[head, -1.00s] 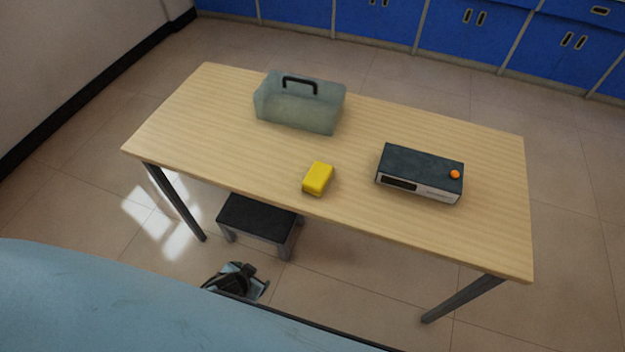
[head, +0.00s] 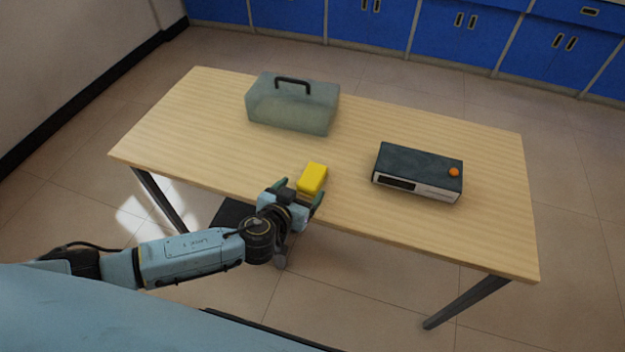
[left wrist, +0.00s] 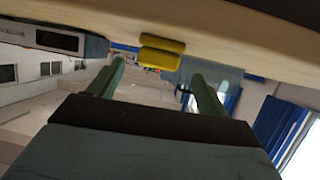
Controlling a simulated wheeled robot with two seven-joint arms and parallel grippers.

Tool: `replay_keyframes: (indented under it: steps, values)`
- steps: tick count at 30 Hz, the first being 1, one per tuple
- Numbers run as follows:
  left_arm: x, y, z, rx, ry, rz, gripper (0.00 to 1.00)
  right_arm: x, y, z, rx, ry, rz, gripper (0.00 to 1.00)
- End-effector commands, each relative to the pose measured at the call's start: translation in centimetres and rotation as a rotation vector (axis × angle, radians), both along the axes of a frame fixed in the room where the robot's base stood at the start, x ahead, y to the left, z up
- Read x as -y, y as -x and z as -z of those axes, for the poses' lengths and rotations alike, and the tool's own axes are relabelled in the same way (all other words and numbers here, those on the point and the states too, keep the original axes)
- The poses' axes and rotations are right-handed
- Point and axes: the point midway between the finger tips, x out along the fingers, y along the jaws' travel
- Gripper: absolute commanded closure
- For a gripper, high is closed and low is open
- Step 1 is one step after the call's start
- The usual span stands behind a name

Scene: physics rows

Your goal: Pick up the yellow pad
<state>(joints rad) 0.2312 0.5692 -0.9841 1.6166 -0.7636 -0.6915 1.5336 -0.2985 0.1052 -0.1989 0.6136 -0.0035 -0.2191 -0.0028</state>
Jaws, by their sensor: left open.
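The yellow pad (head: 313,177) lies on the wooden table (head: 215,130) near its front edge. It also shows in the left wrist view (left wrist: 162,52), ahead of the fingers and roughly between them. My left gripper (head: 298,194) is open at the table's front edge, with its green fingers close to the near end of the pad. The gripper hides part of the pad's near end in the head view. I cannot tell whether a finger touches it. My right gripper is not in view.
A translucent grey-green case (head: 290,108) with a black handle stands behind the pad. A dark-topped device (head: 418,168) with an orange knob (head: 454,172) is to the right. Bare table lies between them. A dark stool (head: 230,214) is partly under the table.

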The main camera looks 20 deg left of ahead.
Motion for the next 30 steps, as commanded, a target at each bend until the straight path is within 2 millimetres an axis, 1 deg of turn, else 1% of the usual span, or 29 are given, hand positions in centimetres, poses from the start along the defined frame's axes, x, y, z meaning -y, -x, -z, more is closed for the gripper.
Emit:
replay_keyframes:
  steps: [1,3,10,19,24,30]
  values:
    - [0.1,-0.7,0.4,0.000,-0.001,0.000,0.22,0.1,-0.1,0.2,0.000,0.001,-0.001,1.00]
    - [0.3,-1.4,0.7,0.000,0.000,0.001,0.22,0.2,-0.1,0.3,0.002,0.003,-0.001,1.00]
    - [0.4,-2.6,1.1,0.000,-0.001,0.000,0.22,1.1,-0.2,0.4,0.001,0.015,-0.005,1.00]
    - [1.2,-6.1,2.6,0.000,0.000,0.001,0.22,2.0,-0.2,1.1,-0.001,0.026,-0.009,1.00]
    - [1.2,-6.8,2.9,-0.002,0.001,0.000,0.22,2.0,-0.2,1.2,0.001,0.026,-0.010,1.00]
    - [1.2,-6.7,2.8,-0.002,0.001,0.001,0.22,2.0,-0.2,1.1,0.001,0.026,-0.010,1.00]
